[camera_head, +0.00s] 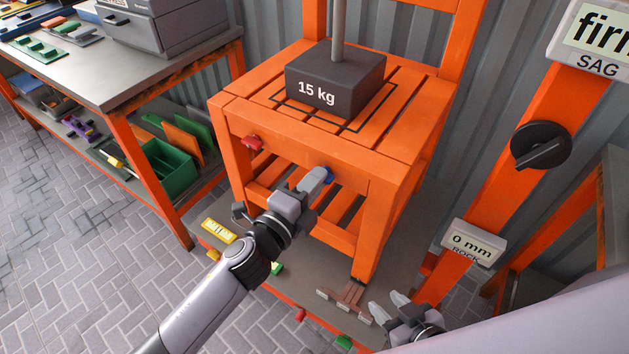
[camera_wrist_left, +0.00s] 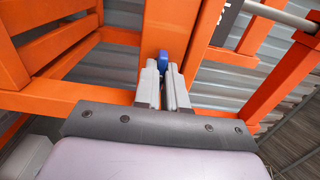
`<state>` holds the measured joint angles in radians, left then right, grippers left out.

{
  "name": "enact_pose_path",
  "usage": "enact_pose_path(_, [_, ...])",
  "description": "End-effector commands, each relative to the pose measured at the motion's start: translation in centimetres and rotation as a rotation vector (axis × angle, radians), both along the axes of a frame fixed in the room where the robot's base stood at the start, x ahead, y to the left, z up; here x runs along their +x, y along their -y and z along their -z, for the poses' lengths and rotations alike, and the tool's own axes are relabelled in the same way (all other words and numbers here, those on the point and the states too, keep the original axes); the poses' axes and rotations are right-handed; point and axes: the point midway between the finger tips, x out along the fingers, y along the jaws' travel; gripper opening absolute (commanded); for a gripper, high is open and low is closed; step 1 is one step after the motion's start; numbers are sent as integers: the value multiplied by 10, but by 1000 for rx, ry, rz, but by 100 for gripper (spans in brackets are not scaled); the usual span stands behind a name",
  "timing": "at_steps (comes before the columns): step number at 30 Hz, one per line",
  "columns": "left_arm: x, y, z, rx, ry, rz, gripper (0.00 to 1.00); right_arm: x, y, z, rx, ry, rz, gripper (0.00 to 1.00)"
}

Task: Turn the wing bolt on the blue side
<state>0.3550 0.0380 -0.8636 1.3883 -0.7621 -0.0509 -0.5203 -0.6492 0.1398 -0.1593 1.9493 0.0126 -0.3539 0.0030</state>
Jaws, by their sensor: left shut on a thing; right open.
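A blue wing bolt (camera_head: 328,175) sits on the front rail of the orange chair-like frame (camera_head: 400,150), toward its right. My left gripper (camera_head: 322,178) is at this bolt, its jaws shut on it; the wrist view shows the blue bolt (camera_wrist_left: 163,62) at the tips of the two fingers (camera_wrist_left: 163,75). The fingers hide part of the bolt. A red wing bolt (camera_head: 252,143) is on the left of the same rail, apart from the gripper. My right gripper (camera_head: 388,308) is open and empty, low at the right, near the platform.
A dark 15 kg weight (camera_head: 335,80) rests on the slatted seat, with a rod above it. A dark knob (camera_head: 541,145) and a 0 mm display (camera_head: 472,242) are on orange posts at right. A workbench (camera_head: 120,75) stands left. Small brown blocks (camera_head: 345,298) lie on the platform.

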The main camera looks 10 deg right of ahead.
Motion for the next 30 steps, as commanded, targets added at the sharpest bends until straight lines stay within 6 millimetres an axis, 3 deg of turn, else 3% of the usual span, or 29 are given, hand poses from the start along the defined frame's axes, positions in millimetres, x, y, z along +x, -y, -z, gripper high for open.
enact_pose_path(1, [0, 0, 1, 1, -2, -1, 0, 0, 0, 0, 0, 0, 0, 43])
enact_pose_path(4, [0, 0, 1, 0, -3, -1, 36, 0, 0, 0, 0, 0, 0, 43])
enact_pose_path(16, [-4, -4, 0, -1, -2, -1, 36, 0, 0, -1, 0, 0, 0, 43])
enact_pose_path(30, [-44, -44, 1, 1, -4, -1, 36, 0, 0, -3, 0, 0, 0, 43])
